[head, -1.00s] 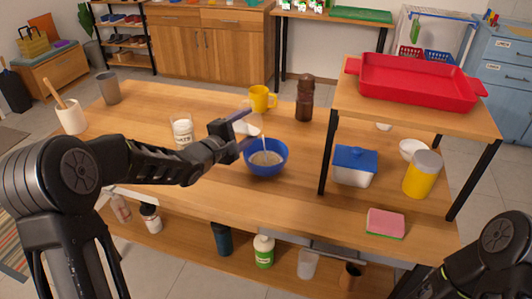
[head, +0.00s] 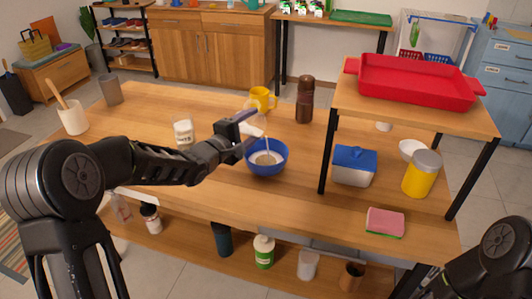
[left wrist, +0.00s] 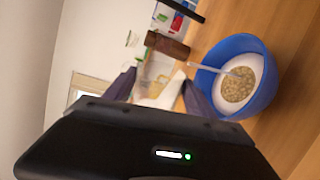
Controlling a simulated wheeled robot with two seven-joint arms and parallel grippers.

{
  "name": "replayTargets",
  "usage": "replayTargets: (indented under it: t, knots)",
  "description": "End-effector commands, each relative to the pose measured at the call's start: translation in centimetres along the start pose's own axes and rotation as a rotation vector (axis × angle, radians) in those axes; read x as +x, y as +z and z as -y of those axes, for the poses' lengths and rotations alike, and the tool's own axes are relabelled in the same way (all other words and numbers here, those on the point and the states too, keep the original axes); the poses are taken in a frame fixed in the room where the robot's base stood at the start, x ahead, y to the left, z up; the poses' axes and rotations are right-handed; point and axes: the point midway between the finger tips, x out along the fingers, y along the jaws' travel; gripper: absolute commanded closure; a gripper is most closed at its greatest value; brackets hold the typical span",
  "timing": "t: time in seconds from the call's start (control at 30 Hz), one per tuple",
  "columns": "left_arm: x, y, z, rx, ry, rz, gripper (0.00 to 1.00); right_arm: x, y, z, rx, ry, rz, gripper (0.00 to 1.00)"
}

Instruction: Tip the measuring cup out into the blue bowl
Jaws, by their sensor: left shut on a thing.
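The blue bowl (head: 266,160) stands on the table and holds a pale tan grainy heap, seen more closely in the left wrist view (left wrist: 262,91). My left gripper (head: 240,122) is beside and above the bowl's back-left rim, shut on the clear measuring cup (head: 257,114). The cup is see-through and hard to outline; its tilt and contents cannot be told. A thin pale streak or stick (head: 266,146) reaches down into the bowl; I cannot tell which it is. My right gripper is out of view; only part of my right arm shows.
A yellow mug (head: 263,98) and a dark brown bottle (head: 304,99) stand behind the bowl. An oats jar (head: 184,133) is to its left. A raised shelf with a red tray (head: 414,82) stands right.

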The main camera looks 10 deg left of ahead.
Motion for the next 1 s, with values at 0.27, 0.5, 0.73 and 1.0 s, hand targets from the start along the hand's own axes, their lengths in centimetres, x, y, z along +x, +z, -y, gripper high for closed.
replayTargets:
  t: [0.27,0.5,0.73,1.0]
  knots:
    - [0.30,0.13,-0.12,0.030,0.002,-0.003,0.85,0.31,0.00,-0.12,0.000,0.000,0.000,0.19]
    - [0.52,0.20,-0.15,0.055,0.002,-0.006,0.85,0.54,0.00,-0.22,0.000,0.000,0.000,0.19]
    - [0.73,0.28,-0.23,0.080,0.003,-0.009,0.85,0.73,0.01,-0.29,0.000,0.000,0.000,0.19]
    - [0.97,0.35,-0.32,0.110,0.003,-0.012,0.85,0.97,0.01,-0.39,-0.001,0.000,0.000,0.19]
